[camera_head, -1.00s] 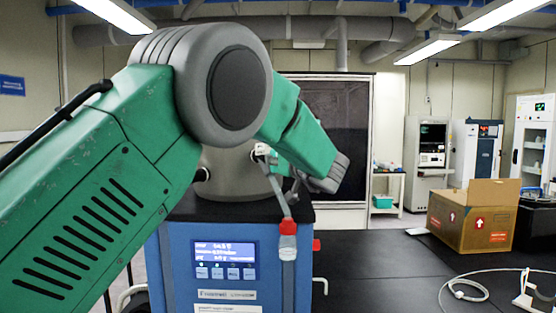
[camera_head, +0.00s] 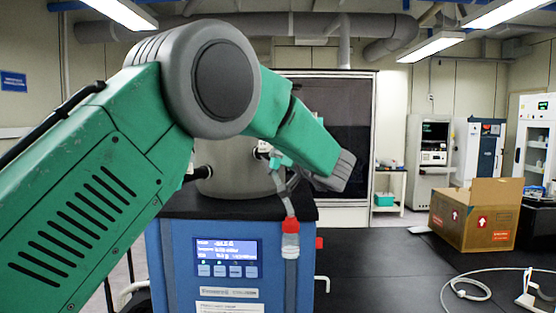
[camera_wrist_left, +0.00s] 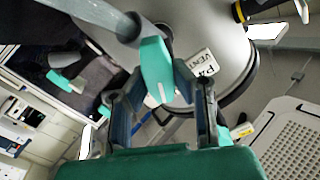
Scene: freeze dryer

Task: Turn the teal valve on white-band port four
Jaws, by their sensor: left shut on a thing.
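The teal valve (camera_wrist_left: 155,68) is in the upper middle of the left wrist view, at the grey drum (camera_wrist_left: 205,35), with a grey tube running from it to the upper left. My left gripper (camera_wrist_left: 162,82) is shut on it, one finger on each side. In the head view a small teal part of the valve (camera_head: 281,161) shows below my arm, in front of the drum (camera_head: 225,170). The gripper's fingers are mostly hidden there by my wrist. A red-capped clear vial (camera_head: 290,238) hangs below on the grey tube. I cannot read a port number.
The blue freeze dryer (camera_head: 228,285) has a lit display panel. A black bench (camera_head: 385,268) to the right bears a cardboard box (camera_head: 470,225) and a white hose (camera_head: 465,292). The bench's middle is clear.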

